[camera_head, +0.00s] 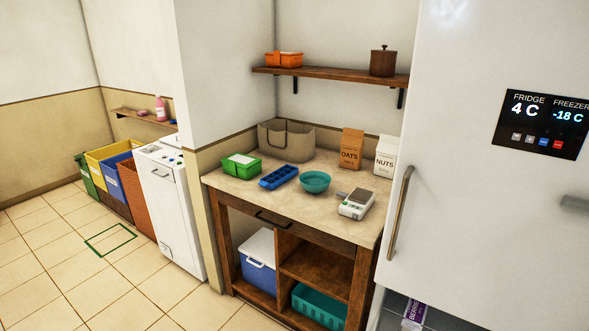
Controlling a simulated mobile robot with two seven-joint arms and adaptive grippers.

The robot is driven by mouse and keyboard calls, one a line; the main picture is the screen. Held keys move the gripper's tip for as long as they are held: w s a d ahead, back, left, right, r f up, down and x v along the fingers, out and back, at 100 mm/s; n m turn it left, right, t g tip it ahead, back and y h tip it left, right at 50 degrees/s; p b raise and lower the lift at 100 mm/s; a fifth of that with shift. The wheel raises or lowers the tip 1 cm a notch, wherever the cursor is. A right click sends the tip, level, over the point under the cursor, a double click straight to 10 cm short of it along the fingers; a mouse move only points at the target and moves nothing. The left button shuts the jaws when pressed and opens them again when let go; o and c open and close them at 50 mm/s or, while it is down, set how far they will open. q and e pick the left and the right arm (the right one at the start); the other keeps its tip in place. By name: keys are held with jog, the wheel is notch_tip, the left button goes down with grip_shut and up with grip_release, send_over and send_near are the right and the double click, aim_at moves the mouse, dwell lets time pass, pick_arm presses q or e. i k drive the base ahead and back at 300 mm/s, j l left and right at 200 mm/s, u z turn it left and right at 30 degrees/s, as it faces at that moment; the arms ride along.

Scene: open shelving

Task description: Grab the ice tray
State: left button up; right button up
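The ice tray (279,177) is blue with small compartments and lies on the beige counter top (245,190). It sits between a green box (241,166) on its left and a teal bowl (315,182) on its right. Its top is uncovered, and I cannot tell whether the compartments hold anything. Neither of my grippers shows in the head view.
A kitchen scale (356,204) stands at the counter's right front. An oats box (351,149), a nuts box (385,156) and a grey-beige basket (286,141) stand at the back. A wooden shelf (335,74) hangs above. The fridge (470,190) borders the right. Tiled floor is open at left.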

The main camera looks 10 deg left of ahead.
aim_at(274, 180)
jog(key=i+j+z, duration=0.25)
jog(key=i+j, duration=0.2)
jog(key=j, duration=0.2)
jog(key=i+j+z, duration=0.3)
jog(key=j, duration=0.45)
jog(key=i+j+z, duration=0.1)
jog(key=i+j, duration=0.2)
jog(key=j, duration=0.1)
